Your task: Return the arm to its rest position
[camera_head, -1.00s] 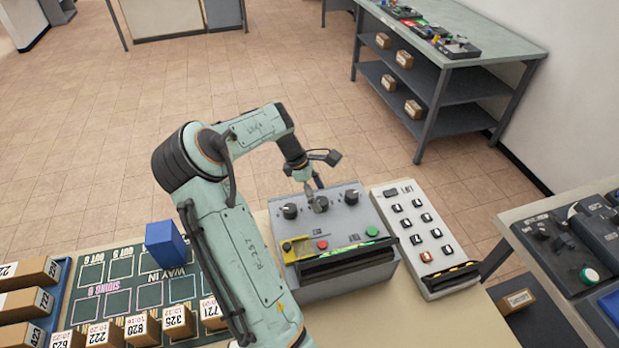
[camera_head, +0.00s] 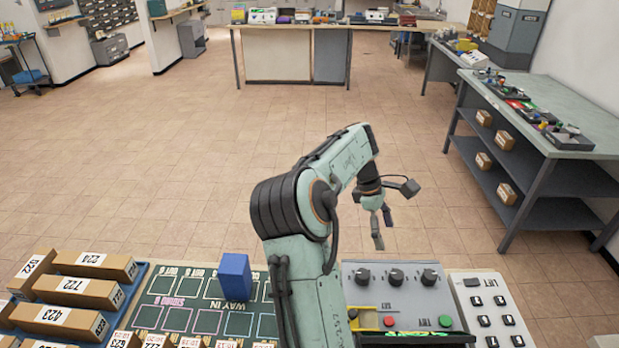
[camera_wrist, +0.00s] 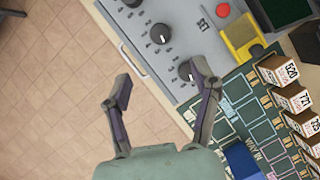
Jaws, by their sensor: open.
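My arm rises from the front of the bench and bends over at its elbow. My gripper (camera_head: 382,229) hangs above the back edge of the grey control box (camera_head: 378,296), with floor tiles behind it. In the wrist view my gripper (camera_wrist: 160,95) has its two fingers spread wide apart with nothing between them. The control box (camera_wrist: 143,45) lies below and beyond the fingers, with its black knobs showing. One knob (camera_wrist: 186,70) appears close to the right finger, but contact cannot be told.
A green marked board (camera_head: 200,318) with a blue block (camera_head: 235,276) and several numbered boxes (camera_head: 75,290) lie left of my arm. A white button panel (camera_head: 490,310) is right of the control box. A grey shelf table (camera_head: 540,130) stands at the right. Floor beyond the bench is open.

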